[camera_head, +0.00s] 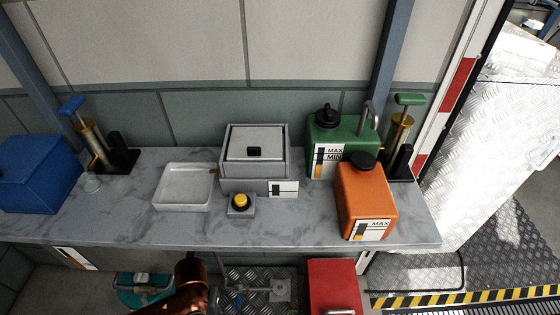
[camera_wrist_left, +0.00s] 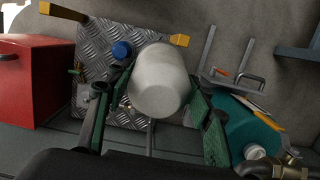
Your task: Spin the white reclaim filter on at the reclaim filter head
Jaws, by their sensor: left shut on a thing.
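The white filter (camera_wrist_left: 158,82) is a plain white cylinder in the left wrist view. My left gripper (camera_wrist_left: 160,88) is shut on it, with a green finger on each side. Behind it is a diamond-pattern metal plate (camera_wrist_left: 108,35) with a blue round cap (camera_wrist_left: 121,50). I cannot make out the filter head; the white filter covers the middle of the plate. In the head view my left arm comes in at the bottom edge below the bench, and its gripper is not clearly seen. The plate (camera_head: 255,277) also shows there. My right gripper is in neither view.
A red box (camera_wrist_left: 38,65) and a teal container (camera_wrist_left: 245,130) flank the plate in the wrist view. Metal brackets (camera_wrist_left: 235,75) stand to its right. Above, the marble bench (camera_head: 120,220) holds a white tray (camera_head: 185,188), orange jug (camera_head: 365,200), green jug (camera_head: 335,145) and blue box (camera_head: 40,175).

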